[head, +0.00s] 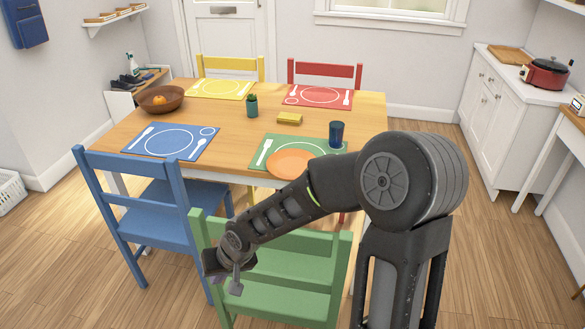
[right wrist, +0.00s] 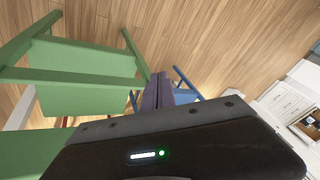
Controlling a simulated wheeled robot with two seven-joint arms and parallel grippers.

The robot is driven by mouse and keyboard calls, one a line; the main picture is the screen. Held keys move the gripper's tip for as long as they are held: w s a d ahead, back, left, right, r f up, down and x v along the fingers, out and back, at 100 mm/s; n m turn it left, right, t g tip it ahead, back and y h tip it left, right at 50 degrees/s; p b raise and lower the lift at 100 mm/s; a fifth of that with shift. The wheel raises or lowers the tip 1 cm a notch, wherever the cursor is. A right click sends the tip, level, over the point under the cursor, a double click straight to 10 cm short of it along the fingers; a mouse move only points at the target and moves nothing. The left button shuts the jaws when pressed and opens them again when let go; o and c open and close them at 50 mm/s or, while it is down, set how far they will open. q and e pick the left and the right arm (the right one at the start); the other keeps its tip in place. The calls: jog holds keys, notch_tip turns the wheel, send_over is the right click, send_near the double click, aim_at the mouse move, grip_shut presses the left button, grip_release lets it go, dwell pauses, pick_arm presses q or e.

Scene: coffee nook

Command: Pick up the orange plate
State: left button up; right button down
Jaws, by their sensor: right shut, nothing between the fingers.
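The orange plate (head: 288,163) lies on the green placemat (head: 262,149) at the near side of the table (head: 222,134). My right forearm hides a little of its right side. My right gripper (head: 226,284) is low in front of the table, beside the green chair's back, well apart from the plate. In the right wrist view its fingers (right wrist: 157,92) are together with nothing between them, and the plate does not show there. My left gripper is not in view.
The green chair (head: 285,276) stands in front of the plate's side of the table, and the blue chair (head: 150,200) is at the left.

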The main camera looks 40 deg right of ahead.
jog(key=s+a+f+n+g+y+b, duration=0.1)
jog(key=s+a+f, duration=0.25)
jog(key=f, duration=0.45)
jog(key=s+a+f+n+y+b, duration=0.1)
jog(key=s+a+f, duration=0.2)
jog(key=a+f, duration=0.35)
jog(key=s+a+f+g+b, duration=0.2)
jog(key=s+a+f+g, duration=0.1)
jog(key=s+f, duration=0.9)
jog(key=shift+s+f, duration=0.35)
jog(key=shift+s, duration=0.85)
jog(key=shift+d, duration=0.2)
